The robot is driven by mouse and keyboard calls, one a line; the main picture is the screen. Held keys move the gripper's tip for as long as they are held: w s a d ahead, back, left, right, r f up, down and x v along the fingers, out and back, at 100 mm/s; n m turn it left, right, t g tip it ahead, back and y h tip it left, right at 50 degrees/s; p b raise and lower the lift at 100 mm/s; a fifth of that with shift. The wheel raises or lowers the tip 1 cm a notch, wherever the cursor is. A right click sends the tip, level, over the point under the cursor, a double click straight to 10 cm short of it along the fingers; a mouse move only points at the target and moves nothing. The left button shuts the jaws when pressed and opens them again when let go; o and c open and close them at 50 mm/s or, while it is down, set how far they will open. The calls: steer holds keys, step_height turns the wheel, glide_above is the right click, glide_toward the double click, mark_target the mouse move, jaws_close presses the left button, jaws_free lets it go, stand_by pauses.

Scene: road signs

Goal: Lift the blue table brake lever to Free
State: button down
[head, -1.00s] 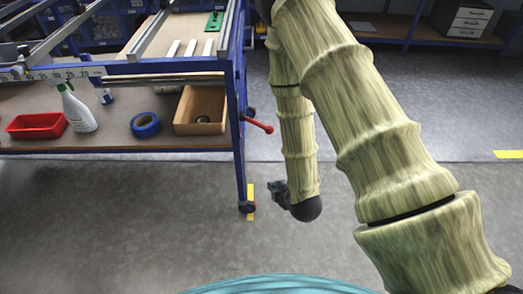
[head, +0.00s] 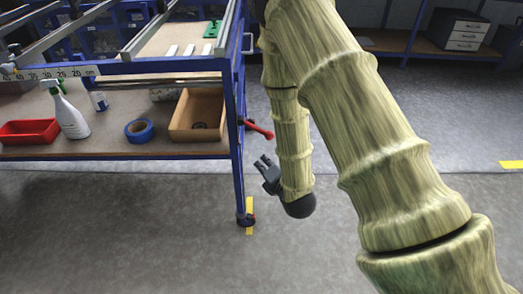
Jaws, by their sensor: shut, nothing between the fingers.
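The blue table (head: 237,185) stands at the left with its near right leg on a caster. A red brake lever (head: 258,130) sticks out from that leg to the right and slopes down to its rounded tip. My gripper (head: 262,163) is dark, shut and empty. It is just below the lever's tip, apart from it in the picture, with its fingers pointing up and left. The gap in depth is hard to tell. No Free marking is readable.
The table's lower shelf holds a red bin (head: 28,132), a spray bottle (head: 68,112), blue tape (head: 139,131) and a wooden box (head: 197,115). A drawer unit (head: 458,30) sits on a back bench. The floor right of the table is clear.

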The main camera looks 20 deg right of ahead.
mark_target(258, 130)
steer(key=w+d+b, duration=0.1)
steer(key=w+d, duration=0.1)
steer(key=w, duration=0.7)
steer(key=shift+f, duration=0.25)
stand_by(0.4)
